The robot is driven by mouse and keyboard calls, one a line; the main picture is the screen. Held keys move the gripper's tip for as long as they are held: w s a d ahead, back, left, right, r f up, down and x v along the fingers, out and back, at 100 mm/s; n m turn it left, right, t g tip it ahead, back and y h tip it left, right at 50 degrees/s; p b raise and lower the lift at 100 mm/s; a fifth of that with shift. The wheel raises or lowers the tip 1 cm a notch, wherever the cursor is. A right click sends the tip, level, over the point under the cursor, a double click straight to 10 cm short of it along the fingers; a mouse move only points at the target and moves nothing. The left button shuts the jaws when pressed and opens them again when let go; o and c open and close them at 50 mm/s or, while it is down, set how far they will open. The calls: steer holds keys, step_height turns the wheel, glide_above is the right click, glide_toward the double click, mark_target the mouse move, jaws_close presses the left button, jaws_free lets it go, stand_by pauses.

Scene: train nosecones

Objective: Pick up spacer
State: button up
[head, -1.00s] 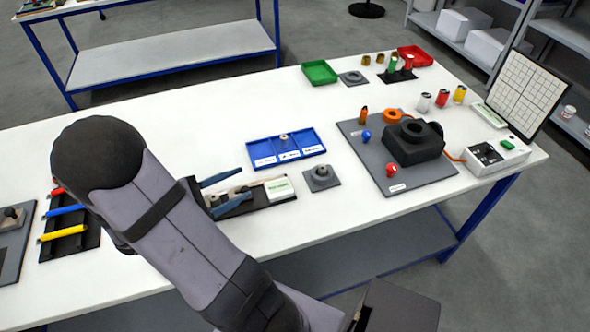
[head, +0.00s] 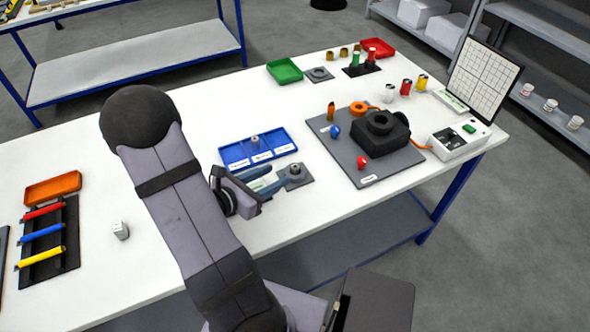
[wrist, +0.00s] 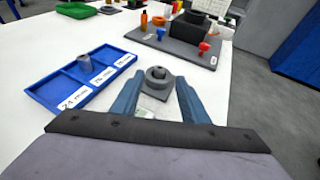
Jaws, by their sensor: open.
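The spacer appears to be a small grey metal cylinder standing upright in the middle compartment of a blue three-part tray (head: 236,153). I see the cylinder (head: 255,142) in the head view and also in the wrist view (wrist: 84,64). My gripper (head: 276,175) is to the right of the tray and nearer the table's front edge. Its two blue fingers are spread apart and empty in the wrist view (wrist: 160,78). Beyond the fingertips, a grey square plate (wrist: 157,93) with a round holed piece on it shows in the gap. The gripper is apart from the cylinder.
A dark board (head: 352,160) with a black housing (head: 380,135), a red knob and a blue knob lies to the right. A white box (head: 459,140) stands beyond it. A green tray (head: 285,71) is at the back. The table left of the blue tray is mostly clear.

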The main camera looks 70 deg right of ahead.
mark_target(294, 167)
steer(key=shift+p+x, duration=0.65)
steer(key=shift+x, duration=1.1)
steer(key=shift+f+p+x, duration=0.2)
steer(key=shift+p+x, duration=0.4)
steer(key=shift+x, duration=1.3)
steer(key=shift+a, duration=0.1)
jaws_close()
